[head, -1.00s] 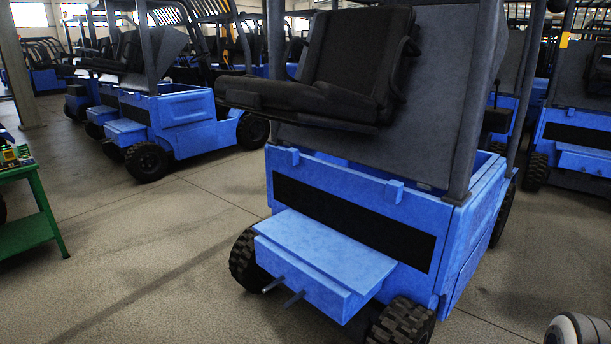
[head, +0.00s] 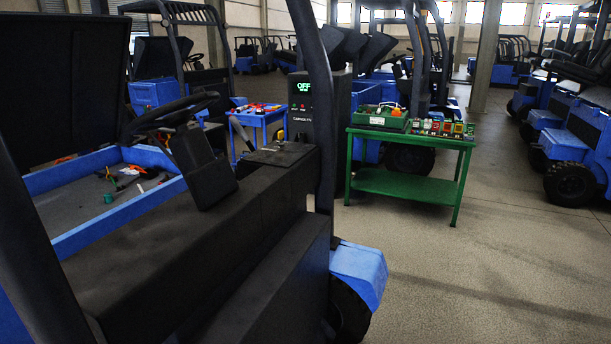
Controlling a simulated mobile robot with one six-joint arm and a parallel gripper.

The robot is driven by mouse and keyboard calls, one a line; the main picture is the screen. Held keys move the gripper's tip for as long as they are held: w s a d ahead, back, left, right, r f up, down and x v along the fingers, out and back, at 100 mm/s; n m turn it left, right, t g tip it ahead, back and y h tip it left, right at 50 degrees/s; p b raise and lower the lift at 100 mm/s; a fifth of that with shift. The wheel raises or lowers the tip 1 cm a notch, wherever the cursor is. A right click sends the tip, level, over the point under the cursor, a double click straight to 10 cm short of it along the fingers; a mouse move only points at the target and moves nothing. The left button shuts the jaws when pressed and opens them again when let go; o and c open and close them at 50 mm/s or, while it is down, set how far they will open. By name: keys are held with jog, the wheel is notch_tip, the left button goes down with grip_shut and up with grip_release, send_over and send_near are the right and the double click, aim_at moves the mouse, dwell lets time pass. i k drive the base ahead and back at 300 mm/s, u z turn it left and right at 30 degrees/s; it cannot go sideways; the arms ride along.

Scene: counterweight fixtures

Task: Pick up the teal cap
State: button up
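Small items lie in several places, too small to tell apart. Some, with red, green and white parts, lie in the open blue-rimmed bay (head: 80,205) of the near forklift at the left. Others are in and beside a green tray (head: 366,118) on a green table (head: 405,186). More are on a small blue table (head: 262,120) behind. My gripper is not in view.
The near forklift (head: 210,245) fills the left and lower left, its seat-side bodywork and posts close to me. A dark cabinet with a lit "OFF" display (head: 304,88) stands behind it. More blue forklifts (head: 572,135) line the right. The floor (head: 470,270) at lower right is clear.

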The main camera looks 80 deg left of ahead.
aim_at(108, 197)
jog(key=u, duration=1.85)
jog(key=i, duration=6.65)
jog(key=u, duration=1.9)
